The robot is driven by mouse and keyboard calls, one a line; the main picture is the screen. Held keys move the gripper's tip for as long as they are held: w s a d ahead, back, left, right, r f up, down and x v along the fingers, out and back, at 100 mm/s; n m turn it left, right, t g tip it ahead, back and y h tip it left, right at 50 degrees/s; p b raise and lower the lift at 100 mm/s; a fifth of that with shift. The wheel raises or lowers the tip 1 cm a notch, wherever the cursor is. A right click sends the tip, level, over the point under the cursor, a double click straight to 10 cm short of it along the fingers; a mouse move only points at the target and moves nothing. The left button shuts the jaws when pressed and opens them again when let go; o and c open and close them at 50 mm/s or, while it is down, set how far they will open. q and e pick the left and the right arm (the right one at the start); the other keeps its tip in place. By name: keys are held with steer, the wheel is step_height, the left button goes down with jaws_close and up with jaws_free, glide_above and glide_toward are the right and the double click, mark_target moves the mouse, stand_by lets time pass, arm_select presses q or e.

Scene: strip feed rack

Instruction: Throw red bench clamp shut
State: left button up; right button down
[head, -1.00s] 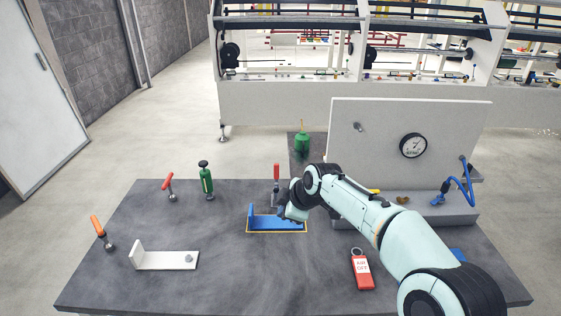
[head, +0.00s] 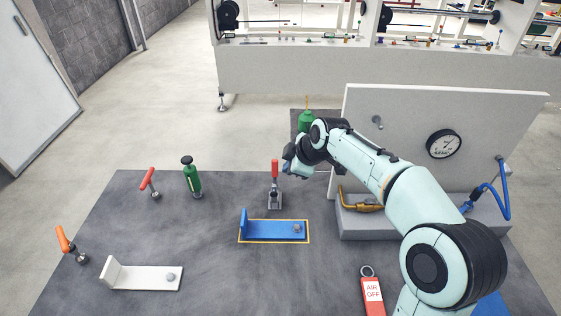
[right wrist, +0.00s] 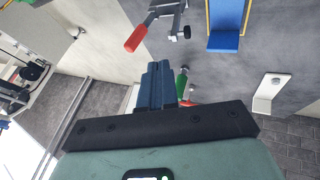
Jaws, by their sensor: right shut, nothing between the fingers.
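A clamp with a red handle (head: 275,170) stands behind the blue bracket (head: 275,230), its handle upright and its metal base on the bench. It also shows in the right wrist view, with its red grip (right wrist: 137,38) at the upper left of the fingers. My right gripper (head: 288,164) is just right of the red handle in the head view. Its fingers (right wrist: 157,84) are shut and empty, with a visible gap to the grip in the wrist view. Another clamp with a red handle (head: 148,179) stands tilted at the back left. My left gripper is not in view.
A grey panel with a gauge (head: 443,144) stands right. A red "AIR OFF" tag (head: 372,295) lies in front.

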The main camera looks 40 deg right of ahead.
mark_target(277, 169)
steer(key=w+f, duration=0.2)
steer(key=f, duration=0.1)
steer(key=w+d+f+p, duration=0.1)
steer(key=w+f, duration=0.2)
steer(key=w+d+f+p, duration=0.1)
steer(key=w+f, duration=0.1)
steer(key=w, duration=0.1)
steer(key=shift+w+d+f, duration=0.2)
steer(key=shift+w+f, duration=0.05)
steer(key=shift+f, duration=0.15)
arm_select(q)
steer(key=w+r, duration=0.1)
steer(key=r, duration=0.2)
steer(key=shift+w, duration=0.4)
arm_select(e)
steer(key=shift+s, duration=0.1)
